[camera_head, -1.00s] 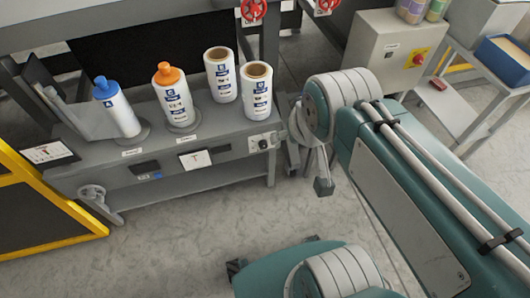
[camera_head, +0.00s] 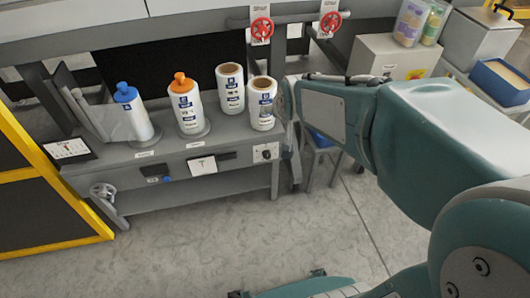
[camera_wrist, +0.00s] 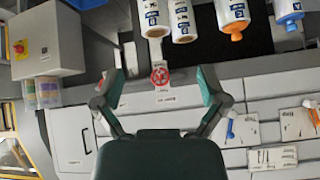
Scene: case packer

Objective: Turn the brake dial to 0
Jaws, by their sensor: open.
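A small dark knob, apparently the brake dial (camera_head: 266,154), sits on a pale plate at the right end of the grey bench's front face. Its markings are too small to read, so its setting cannot be told. In the wrist view I do not make out the dial. My gripper (camera_wrist: 159,80) is open and empty there, its two dark green fingers spread wide. A red handwheel (camera_wrist: 160,76) shows between the fingertips, and how far beyond them it lies is unclear.
The bench (camera_head: 222,177) carries a blue-capped bottle (camera_head: 138,116), an orange-capped bottle (camera_head: 186,106) and two white rolls (camera_head: 231,90). A grey handwheel (camera_head: 103,191) is low at left, by a yellow-framed panel (camera_head: 40,215). Red handwheels (camera_head: 261,30) hang above. The floor in front is clear.

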